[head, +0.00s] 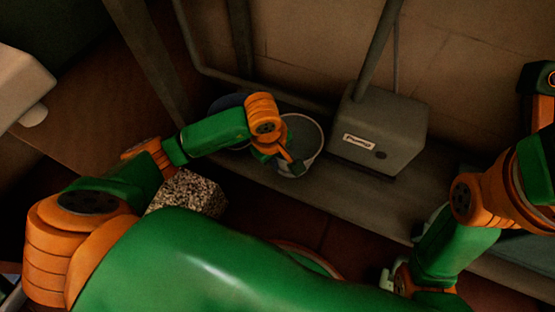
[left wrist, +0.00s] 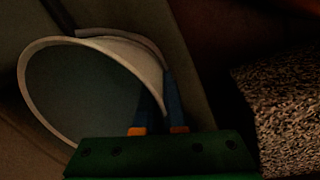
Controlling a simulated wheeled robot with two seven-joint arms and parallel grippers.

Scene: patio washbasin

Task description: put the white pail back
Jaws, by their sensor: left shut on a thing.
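The white pail (head: 310,133) is at the grey ledge, just left of a grey box, in the head view. Its round rim (left wrist: 95,43) opens toward the camera in the left wrist view, and its inside is dark. My left gripper (head: 291,163) is at the near side of the pail. Its two fingers (left wrist: 160,122) are shut on the pail's rim, close together. Whether the pail's base touches the ledge is hidden. My right arm is at the right of the head view; the jaws at its end are not clear.
The grey box (head: 385,125) with a pipe rising from it stands right of the pail. A speckled block (head: 188,194) is left of the ledge (head: 350,198). A dark rounded thing (head: 226,102) sits behind my left wrist. The ledge in front of the box is clear.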

